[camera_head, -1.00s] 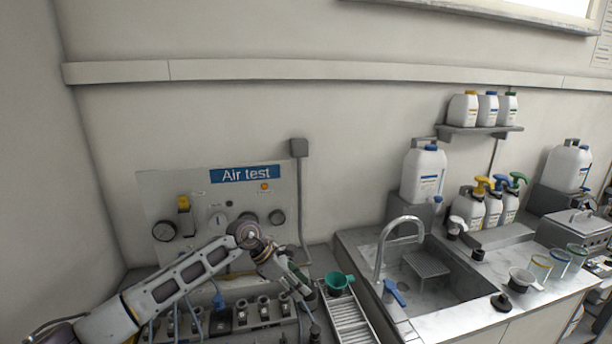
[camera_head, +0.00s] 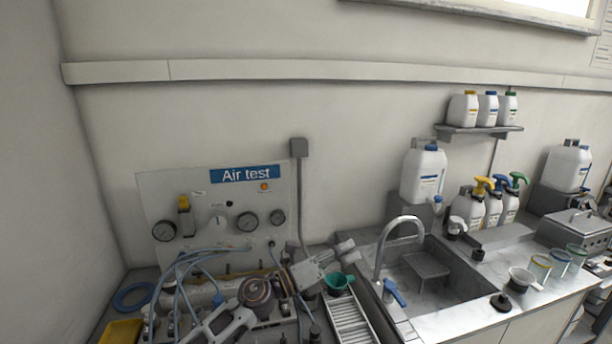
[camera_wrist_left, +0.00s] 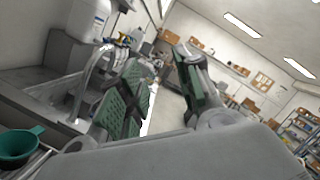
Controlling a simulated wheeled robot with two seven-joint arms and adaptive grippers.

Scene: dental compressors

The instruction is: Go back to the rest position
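My left gripper (camera_head: 345,250) is in front of the lower right edge of the air test panel (camera_head: 205,205), beside the green funnel cup (camera_head: 338,281). It points right, toward the sink, with its arm low across the hose bench. In the left wrist view, the two green-padded fingers of the left gripper (camera_wrist_left: 158,78) stand wide apart with nothing between them. My right gripper is in neither view.
The sink (camera_head: 430,275) with its curved tap (camera_head: 400,222) lies to the right. A ribbed drain rack (camera_head: 350,320) is below the funnel cup. Blue hoses (camera_head: 190,270) loop over the bench, with a yellow tray (camera_head: 120,332) at lower left.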

